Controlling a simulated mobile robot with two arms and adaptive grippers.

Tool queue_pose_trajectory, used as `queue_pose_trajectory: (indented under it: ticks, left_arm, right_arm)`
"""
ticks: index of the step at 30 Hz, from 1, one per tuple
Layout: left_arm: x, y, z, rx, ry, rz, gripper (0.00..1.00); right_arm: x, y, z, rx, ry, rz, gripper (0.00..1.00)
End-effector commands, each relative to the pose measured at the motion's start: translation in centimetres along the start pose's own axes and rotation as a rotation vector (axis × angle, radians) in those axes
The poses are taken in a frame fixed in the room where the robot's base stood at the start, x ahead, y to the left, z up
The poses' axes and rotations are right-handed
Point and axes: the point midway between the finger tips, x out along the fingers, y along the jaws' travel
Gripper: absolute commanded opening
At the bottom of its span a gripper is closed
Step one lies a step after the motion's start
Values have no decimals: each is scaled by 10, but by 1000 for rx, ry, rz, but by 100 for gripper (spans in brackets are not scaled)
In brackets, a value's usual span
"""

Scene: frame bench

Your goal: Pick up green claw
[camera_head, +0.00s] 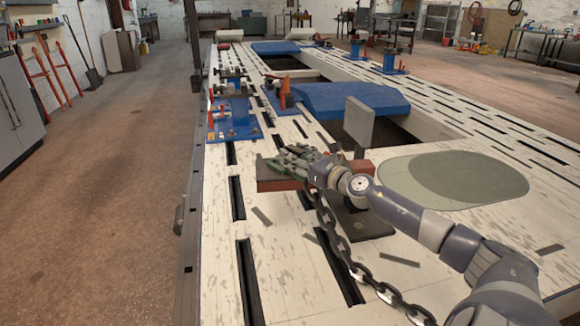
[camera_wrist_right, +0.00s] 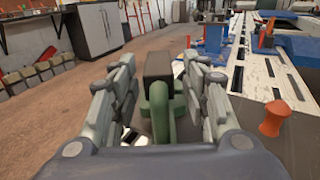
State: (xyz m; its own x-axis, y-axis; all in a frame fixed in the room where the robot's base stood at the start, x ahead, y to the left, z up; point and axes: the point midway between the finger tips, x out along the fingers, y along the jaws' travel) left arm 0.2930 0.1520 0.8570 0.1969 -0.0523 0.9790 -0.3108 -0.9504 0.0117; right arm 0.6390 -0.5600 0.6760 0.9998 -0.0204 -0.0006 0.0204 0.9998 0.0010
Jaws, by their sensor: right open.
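A green claw (camera_wrist_right: 160,108) stands between the two fingers of my right gripper (camera_wrist_right: 158,70) in the right wrist view. A dark, blocky part shows at its upper end. The fingers are spread on either side of the claw, and I cannot tell whether either touches it. In the head view my right gripper (camera_head: 298,158) is low over the frame bench, above a reddish-brown block (camera_head: 268,184). There the fingers and wrist largely hide the claw. My left gripper is in neither view.
A dark chain (camera_head: 334,236) hangs beside my right wrist onto the slotted white bench (camera_head: 222,290). An upright grey plate (camera_head: 359,124) stands just behind the wrist. Blue clamp stands (camera_head: 238,115) are farther back on the left. An oval grey-green mat (camera_head: 480,180) lies right.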

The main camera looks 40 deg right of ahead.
Motion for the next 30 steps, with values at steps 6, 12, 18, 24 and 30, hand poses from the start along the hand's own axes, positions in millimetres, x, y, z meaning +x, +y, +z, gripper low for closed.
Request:
queue_pose_trajectory:
  ticks: [6, 12, 18, 24, 30]
  left_arm:
    - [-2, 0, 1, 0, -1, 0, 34]
    - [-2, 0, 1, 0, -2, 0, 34]
    - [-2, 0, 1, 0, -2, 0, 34]
    - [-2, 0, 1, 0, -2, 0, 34]
    - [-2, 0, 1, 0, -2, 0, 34]
  right_arm:
    - [17, -1, 2, 1, -3, -1, 42]
    - [25, 0, 1, -1, -1, 0, 42]
    - [26, 0, 1, -1, 0, 0, 42]
    - [26, 0, 1, -1, 0, 0, 18]
    - [26, 0, 1, -1, 0, 0, 0]
